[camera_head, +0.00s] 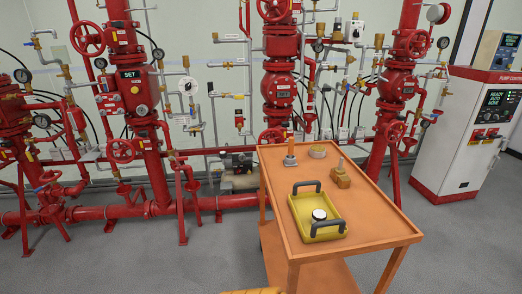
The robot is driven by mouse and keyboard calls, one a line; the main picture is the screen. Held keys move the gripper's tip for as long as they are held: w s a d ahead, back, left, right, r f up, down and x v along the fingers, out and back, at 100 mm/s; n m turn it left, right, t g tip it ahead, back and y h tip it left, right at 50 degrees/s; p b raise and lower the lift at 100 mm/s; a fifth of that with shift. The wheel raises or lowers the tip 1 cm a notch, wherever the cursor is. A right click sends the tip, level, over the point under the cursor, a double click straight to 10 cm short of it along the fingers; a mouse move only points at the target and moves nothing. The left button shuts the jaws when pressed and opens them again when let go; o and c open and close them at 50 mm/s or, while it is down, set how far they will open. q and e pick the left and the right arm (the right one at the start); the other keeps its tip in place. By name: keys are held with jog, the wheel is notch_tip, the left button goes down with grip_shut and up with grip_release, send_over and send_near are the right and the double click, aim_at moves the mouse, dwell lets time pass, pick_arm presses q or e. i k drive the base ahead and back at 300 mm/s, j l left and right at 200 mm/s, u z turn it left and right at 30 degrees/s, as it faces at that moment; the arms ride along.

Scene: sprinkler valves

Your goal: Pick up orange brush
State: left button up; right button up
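An orange cart (378,220) stands right of centre. At its far left corner is a small upright item (290,150) with an orange handle and a grey base, which looks like a brush. Farther right on the top is an orange-brown block (341,179) with a grey upright part. Which of these two is the orange brush I cannot tell for sure. Both rest on the cart top, and nothing touches them.
A yellow tray (296,212) with dark handles holds a round white-topped item (319,215). A round yellowish item (317,151) sits near the cart's far edge. Red valve pipes (141,130) line the wall behind. A white control cabinet (470,140) stands right. Floor at left is clear.

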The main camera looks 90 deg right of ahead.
aim_at(291, 139)
jog(key=i+l+z, duration=0.2)
jog(key=z, duration=0.3)
jog(key=i+l+z, duration=0.15)
jog(key=i+z, duration=0.15)
jog(key=z, duration=0.15)
jog(key=i+z, duration=0.25)
jog(key=z, duration=0.25)
jog(key=i+z, duration=0.3)
jog(key=z, duration=0.2)
jog(key=i+j+z, duration=0.25)
jog(key=z, duration=0.25)
jog(key=i+j+z, duration=0.2)
jog(key=z, duration=0.25)
jog(key=i+z, duration=0.2)
jog(key=z, duration=0.25)
jog(key=i+z, duration=0.25)
jog(key=z, duration=0.25)
jog(key=i+j+z, duration=0.15)
jog(key=z, duration=0.3)
jog(key=i+j+z, duration=0.2)
jog(key=z, duration=0.25)
